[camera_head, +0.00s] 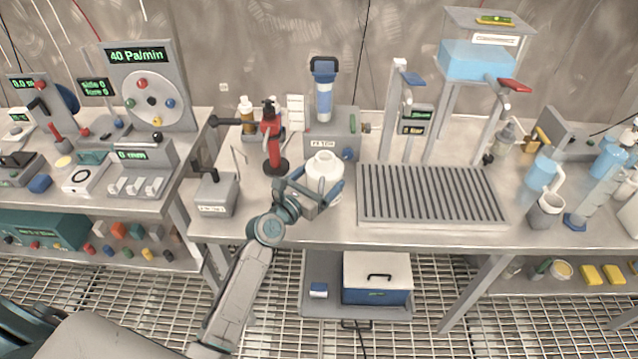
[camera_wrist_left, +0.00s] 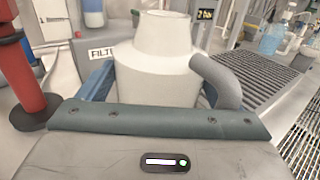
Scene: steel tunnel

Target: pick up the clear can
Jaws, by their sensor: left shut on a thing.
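A white can (camera_head: 323,174) with a narrower neck stands at the front of the middle bench, left of the slatted drain tray. In the left wrist view the can (camera_wrist_left: 160,70) fills the middle, upright, with a grey curved spout or handle on its right side. My left gripper (camera_head: 322,192) is shut on the white can, with one blue finger on each side of it. Its underside is hidden, so I cannot tell whether it touches the bench. The can looks opaque. My right gripper is not in view.
A red pump stand (camera_head: 271,140) is close to the can's left. A grey box with a blue filter (camera_head: 323,95) is behind it. The slatted tray (camera_head: 430,195) is to the right. A grey box (camera_head: 217,194) stands further left. Jugs (camera_head: 545,208) and bottles stand at the right end.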

